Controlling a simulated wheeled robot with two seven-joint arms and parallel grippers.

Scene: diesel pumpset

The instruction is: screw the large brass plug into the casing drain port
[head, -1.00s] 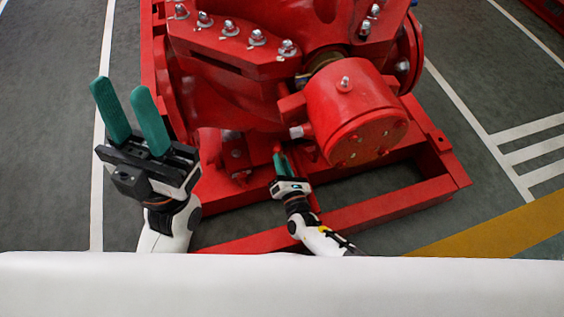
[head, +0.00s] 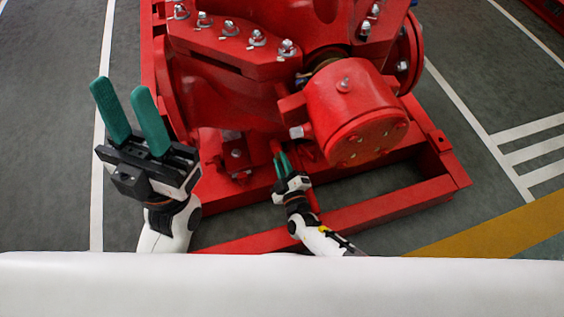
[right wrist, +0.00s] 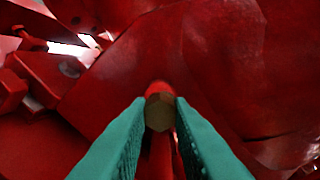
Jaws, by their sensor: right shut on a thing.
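The large brass plug (right wrist: 159,113) shows its hex end between the green fingertips of my right gripper (right wrist: 158,115) in the right wrist view. The gripper is shut on it. Just beyond the plug is a short red round boss (right wrist: 158,88) on the casing (right wrist: 130,60), where the drain port appears to be; its opening is hidden by the plug. I cannot tell how deep the plug sits. In the head view the right gripper (head: 281,162) reaches under the red pump, and the plug is not discernible. My left gripper (head: 130,112) is open and empty, at the left.
The red pump body (head: 220,95) and its round cylinder housing (head: 345,110) overhang the right gripper closely. The red base frame (head: 385,208) runs below and to the right. Grey floor (head: 50,150) is clear at the left.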

